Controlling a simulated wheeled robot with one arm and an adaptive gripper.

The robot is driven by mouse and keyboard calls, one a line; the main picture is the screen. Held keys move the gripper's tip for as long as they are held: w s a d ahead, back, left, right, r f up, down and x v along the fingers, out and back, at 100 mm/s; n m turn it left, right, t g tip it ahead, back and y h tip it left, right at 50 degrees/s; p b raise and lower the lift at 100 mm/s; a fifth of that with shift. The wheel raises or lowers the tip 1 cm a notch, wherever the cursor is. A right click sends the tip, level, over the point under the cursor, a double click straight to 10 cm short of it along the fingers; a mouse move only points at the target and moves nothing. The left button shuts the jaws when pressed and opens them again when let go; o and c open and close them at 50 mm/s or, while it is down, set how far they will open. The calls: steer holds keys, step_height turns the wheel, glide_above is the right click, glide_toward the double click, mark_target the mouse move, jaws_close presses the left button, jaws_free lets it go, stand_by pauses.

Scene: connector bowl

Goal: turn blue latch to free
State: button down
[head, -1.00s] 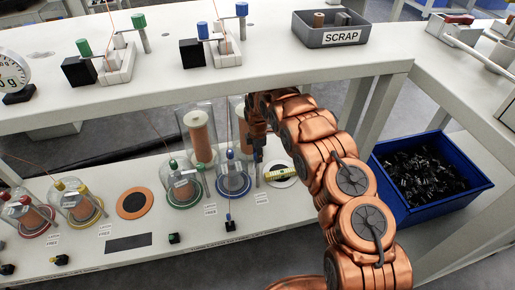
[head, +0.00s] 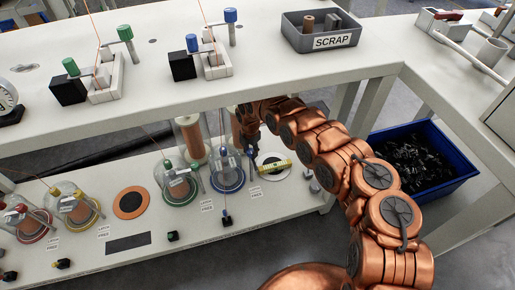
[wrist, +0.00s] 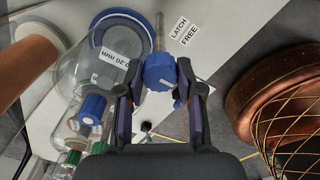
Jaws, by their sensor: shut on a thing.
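The blue latch knob (wrist: 158,70) is between my fingers in the wrist view, on a grey rod by the blue-ringed spool station. My gripper (wrist: 157,82) is shut on it, one finger on each side. In the head view my gripper (head: 249,138) reaches under the upper shelf at the right side of the blue-ringed station (head: 227,182). The fingers partly hide the knob there. A label reading LATCH and FREE (wrist: 185,32) lies beside the rod. I cannot tell exactly how far the latch is turned.
The green-ringed station (head: 180,197) stands left of the blue one. A blue bin (head: 425,180) stands at the right.

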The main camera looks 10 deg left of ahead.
stand_by(0.4)
steer(key=c, duration=0.7)
jaws_free()
